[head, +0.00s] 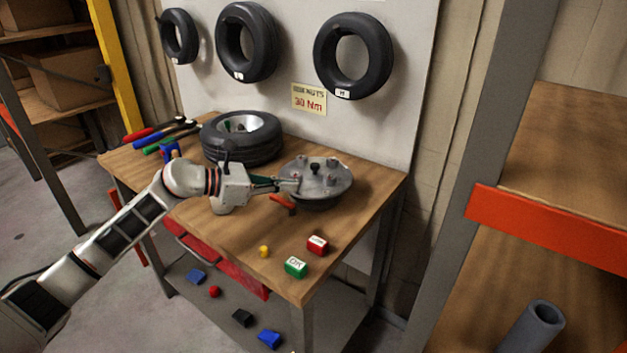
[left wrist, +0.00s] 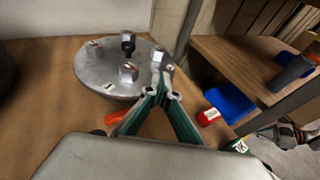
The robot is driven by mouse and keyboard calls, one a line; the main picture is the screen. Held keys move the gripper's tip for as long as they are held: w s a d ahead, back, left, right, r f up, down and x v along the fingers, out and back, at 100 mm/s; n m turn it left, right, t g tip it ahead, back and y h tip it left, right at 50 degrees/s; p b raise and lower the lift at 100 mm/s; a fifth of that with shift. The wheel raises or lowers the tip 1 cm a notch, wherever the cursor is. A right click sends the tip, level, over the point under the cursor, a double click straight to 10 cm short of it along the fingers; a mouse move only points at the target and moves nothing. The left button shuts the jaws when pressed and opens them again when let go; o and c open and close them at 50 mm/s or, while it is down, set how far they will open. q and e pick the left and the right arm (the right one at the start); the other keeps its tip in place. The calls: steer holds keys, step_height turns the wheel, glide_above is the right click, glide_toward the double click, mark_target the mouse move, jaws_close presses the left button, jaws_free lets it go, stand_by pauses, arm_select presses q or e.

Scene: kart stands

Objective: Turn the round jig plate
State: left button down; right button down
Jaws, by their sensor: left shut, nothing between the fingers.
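The round jig plate (head: 333,188) is a grey metal disc on the workbench, with several block-like posts and a dark central knob on top. It also shows in the left wrist view (left wrist: 92,68). My left gripper (head: 294,184) reaches in from the left with its fingers closed and empty. In the left wrist view its fingertips (left wrist: 163,66) meet beside a post at the plate's rim; I cannot tell whether they touch it. An orange piece (head: 283,203) lies by the plate's near side. What looks like my right gripper (left wrist: 284,134) shows partly at the right edge of the left wrist view.
A tyre on a rim (head: 241,138) lies behind my left gripper. A red block (head: 317,245), a green block (head: 296,268) and a small yellow piece (head: 264,251) stand on the front of the bench. Shelving with an orange beam (head: 545,230) stands at right.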

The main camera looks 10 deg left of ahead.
mark_target(330, 182)
arm_select(q)
steer(key=x, duration=0.4)
steer(key=r+p+x, duration=0.1)
steer(key=x, duration=0.1)
steer(key=shift+w+d, duration=0.35)
steer(key=shift+d, duration=0.1)
steer(key=shift+w+d+b, duration=0.3)
steer(key=shift+d+b, duration=0.05)
steer(key=shift+d, duration=0.6)
